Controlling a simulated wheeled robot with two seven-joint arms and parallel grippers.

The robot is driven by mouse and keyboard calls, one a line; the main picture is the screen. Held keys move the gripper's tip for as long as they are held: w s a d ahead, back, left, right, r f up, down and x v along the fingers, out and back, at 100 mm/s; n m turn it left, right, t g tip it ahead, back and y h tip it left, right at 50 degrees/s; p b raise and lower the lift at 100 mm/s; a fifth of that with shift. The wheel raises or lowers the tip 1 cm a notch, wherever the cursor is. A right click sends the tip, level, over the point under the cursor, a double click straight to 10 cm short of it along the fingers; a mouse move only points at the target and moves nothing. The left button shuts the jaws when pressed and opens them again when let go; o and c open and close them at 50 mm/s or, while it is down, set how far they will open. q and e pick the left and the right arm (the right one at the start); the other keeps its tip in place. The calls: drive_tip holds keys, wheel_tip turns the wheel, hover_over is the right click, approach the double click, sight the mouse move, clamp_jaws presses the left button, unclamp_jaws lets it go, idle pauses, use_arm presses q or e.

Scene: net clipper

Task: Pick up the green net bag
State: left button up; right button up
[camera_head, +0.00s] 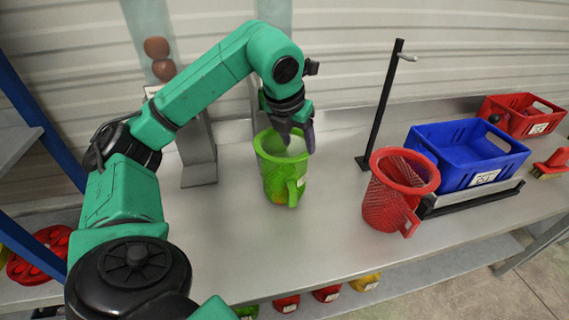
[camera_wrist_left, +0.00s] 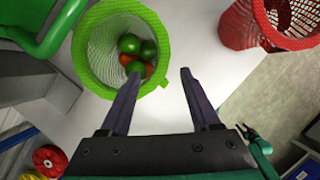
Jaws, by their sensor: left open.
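The green net bag (camera_head: 284,182) stands upright on the metal table, its round rim open upward and its handle on the right side. In the left wrist view the green net bag (camera_wrist_left: 88,58) holds several green and red round items. My left gripper (camera_head: 292,140) is at the bag's rim in the head view, pointing down. In the left wrist view my left gripper (camera_wrist_left: 155,82) is open, with one finger over the bag's rim and the other outside it.
A red net bag (camera_head: 386,205) stands to the right, and it also shows in the left wrist view (camera_wrist_left: 238,22). Beside it are a black post (camera_head: 382,105), a blue crate (camera_head: 462,160) and a red crate (camera_head: 520,125). The table front between the bags is clear.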

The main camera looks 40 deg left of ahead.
sight(304, 156)
use_arm(q)
drive_tip(key=x, duration=0.2)
drive_tip(key=p+x, duration=0.1)
drive_tip(key=x, duration=0.3)
drive_tip(key=shift+w+d, duration=0.1)
drive_tip(key=shift+d, duration=0.2)
drive_tip(key=p+x, duration=0.3)
drive_tip(key=x, duration=0.2)
drive_tip(key=shift+f, duration=0.4)
clamp_jaws()
use_arm(e)
wheel_tip(304, 156, up, 4)
drive_tip(key=shift+r, duration=0.1)
use_arm(q)
drive_tip(key=shift+r, duration=0.1)
use_arm(e)
drive_tip(key=shift+d, duration=0.25)
